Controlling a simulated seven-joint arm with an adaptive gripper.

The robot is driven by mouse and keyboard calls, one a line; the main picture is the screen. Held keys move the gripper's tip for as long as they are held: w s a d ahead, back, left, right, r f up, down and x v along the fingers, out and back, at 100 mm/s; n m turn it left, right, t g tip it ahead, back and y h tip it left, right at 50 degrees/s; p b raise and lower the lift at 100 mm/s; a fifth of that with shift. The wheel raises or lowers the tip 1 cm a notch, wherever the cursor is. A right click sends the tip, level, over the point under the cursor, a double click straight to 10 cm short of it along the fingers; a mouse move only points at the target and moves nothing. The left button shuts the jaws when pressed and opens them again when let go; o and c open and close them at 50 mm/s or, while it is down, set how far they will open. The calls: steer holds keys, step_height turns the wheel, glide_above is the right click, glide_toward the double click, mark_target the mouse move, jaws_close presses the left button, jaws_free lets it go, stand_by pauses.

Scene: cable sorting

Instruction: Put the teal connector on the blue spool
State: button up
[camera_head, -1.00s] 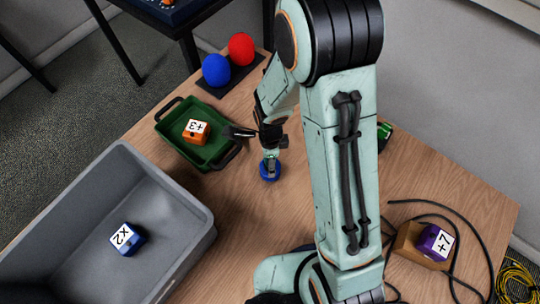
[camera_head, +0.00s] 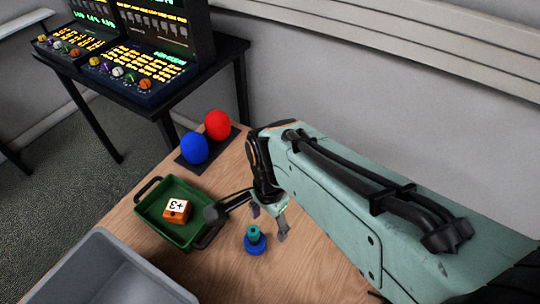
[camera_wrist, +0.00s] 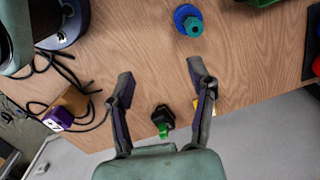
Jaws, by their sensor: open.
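The blue spool (camera_head: 257,248) stands on the wooden table, right of the green tray. The teal connector (camera_head: 253,232) sits upright on top of the spool. In the wrist view, the blue spool (camera_wrist: 183,12) and the teal connector (camera_wrist: 194,27) show at the top edge, beyond my fingers. My gripper (camera_head: 268,222) is open and empty, apart from the connector and off to its upper right in the head view.
The green tray (camera_head: 150,222) holds an orange +3 block (camera_head: 177,210). A grey bin (camera_head: 105,275) is at lower left. Blue (camera_head: 194,148) and red (camera_head: 218,125) balls stand behind. A purple block (camera_wrist: 58,117), cables and a black-green object (camera_wrist: 162,118) lie near the table edge.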

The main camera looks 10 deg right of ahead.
steer(key=s+d+r+n, duration=0.2)
steer(key=s+r+n, duration=0.1)
steer(key=s+n, duration=0.7)
steer(key=shift+s+n+y, duration=0.2)
steer(key=shift+n+y, duration=0.1)
steer(key=shift+n, duration=0.9)
steer(key=shift+d+r, duration=0.1)
